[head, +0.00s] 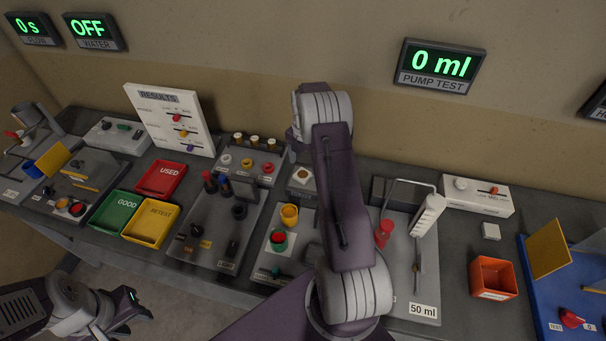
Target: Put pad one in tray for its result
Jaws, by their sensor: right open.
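The green GOOD tray (115,213), yellow RETEST tray (150,222) and red USED tray (161,180) sit together at the left of the bench. The white RESULTS board (168,120) stands behind them with coloured slider knobs. No thing is readable as pad one; a small white square piece (491,231) lies on the bench at the right, and I cannot tell whether it is a pad. My left gripper (138,310) is low at the left, in front of the bench and apart from the trays; its jaws are unclear. My right arm reaches over the bench middle, and its gripper is hidden.
An orange box (492,278) and a blue board (570,300) are at the right. The 50 ml pump station (405,265) is right of my arm. Grey stations with cups and small bottles (254,141) fill the middle. The pump display (438,67) reads 0 ml.

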